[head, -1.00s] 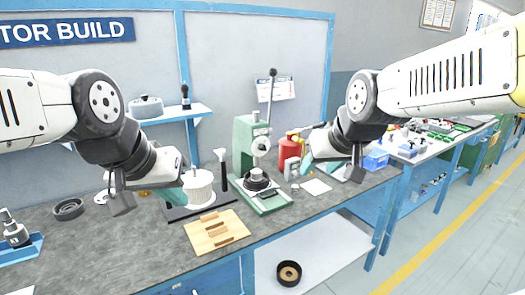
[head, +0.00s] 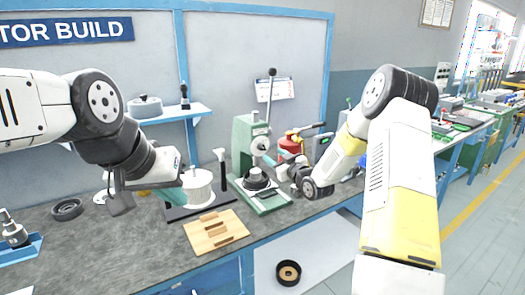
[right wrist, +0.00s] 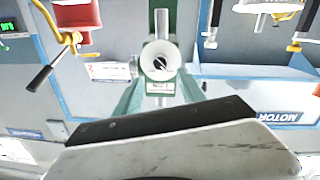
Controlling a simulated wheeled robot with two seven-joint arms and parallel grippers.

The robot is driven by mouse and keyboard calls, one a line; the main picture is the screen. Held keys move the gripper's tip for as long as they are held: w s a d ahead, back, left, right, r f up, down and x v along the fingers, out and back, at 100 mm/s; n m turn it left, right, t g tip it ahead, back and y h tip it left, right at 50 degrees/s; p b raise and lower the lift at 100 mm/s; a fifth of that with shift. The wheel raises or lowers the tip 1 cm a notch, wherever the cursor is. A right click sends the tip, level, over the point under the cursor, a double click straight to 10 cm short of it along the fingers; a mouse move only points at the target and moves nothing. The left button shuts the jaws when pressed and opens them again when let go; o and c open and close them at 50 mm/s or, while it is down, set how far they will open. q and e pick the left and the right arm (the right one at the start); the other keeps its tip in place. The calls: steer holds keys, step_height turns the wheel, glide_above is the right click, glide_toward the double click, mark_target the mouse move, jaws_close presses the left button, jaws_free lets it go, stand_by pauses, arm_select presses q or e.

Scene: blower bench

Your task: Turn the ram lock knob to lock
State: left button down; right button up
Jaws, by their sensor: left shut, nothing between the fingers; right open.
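The green press (head: 243,150) stands at the back of the bench with its lever up. A pale round knob (head: 260,146) is on its front; in the right wrist view the knob (right wrist: 160,61) faces me, with a dark slanted slot in its middle. My right gripper (head: 279,163) is in front of the press, just right of and below the knob, apart from it as far as I can tell. It is open; its fingertips are hard to make out. My left gripper (head: 168,196) is shut and empty, beside the white spool (head: 199,188).
A red can (head: 291,143) stands right of the press. A wooden block tray (head: 214,231) lies in front. A dark cup (head: 256,180) sits on the press base. A black ring (head: 68,209) lies at the left.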

mark_target(264, 149)
steer(key=x, duration=0.8)
steer(key=shift+f, duration=0.1)
jaws_close()
